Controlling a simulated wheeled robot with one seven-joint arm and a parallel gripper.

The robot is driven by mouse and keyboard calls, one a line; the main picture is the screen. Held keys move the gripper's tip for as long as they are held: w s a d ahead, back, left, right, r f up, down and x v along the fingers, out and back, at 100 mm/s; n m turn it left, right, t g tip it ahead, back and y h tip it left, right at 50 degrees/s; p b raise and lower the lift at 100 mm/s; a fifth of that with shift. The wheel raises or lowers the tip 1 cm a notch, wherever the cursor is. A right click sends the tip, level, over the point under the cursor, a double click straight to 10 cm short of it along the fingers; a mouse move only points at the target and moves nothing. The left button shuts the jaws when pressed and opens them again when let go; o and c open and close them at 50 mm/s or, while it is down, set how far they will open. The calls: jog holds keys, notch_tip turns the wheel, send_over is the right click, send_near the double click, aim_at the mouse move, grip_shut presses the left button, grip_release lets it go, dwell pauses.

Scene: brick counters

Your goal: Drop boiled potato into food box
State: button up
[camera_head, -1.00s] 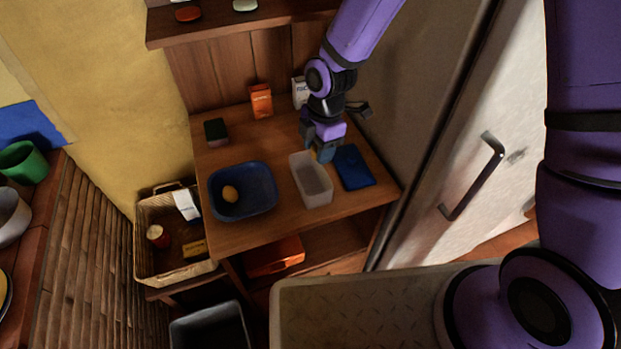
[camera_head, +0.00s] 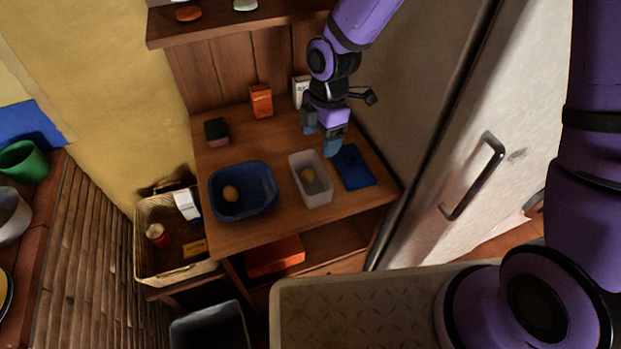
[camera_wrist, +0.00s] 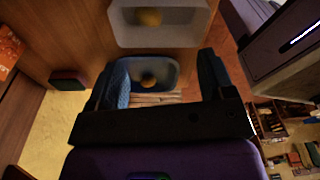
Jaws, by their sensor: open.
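A yellow boiled potato (camera_head: 308,174) lies inside the white open food box (camera_head: 318,196) on the wooden table. In the wrist view the potato (camera_wrist: 149,17) and the box (camera_wrist: 190,38) show at the top. Another yellow potato (camera_head: 230,193) lies in the blue tray (camera_head: 246,210) to the left, and this tray (camera_wrist: 165,66) shows between my fingers in the wrist view. My gripper (camera_head: 322,142) is open and empty, above the back of the box. A flat blue lid-like piece (camera_head: 354,170) lies right of the box, with a fingertip partly in front of it.
An orange carton (camera_head: 261,101), a white carton (camera_head: 300,91) and a dark green and pink sponge (camera_head: 217,131) stand at the back of the table. A fridge (camera_head: 460,150) bounds the right side. A wicker basket (camera_head: 150,264) stands lower left. A shelf (camera_head: 240,22) hangs above.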

notch_tip(320, 180, up, 7)
jog(key=shift+w+d+r, duration=0.2)
jog(key=shift+d, duration=0.2)
jog(key=shift+s, duration=0.1)
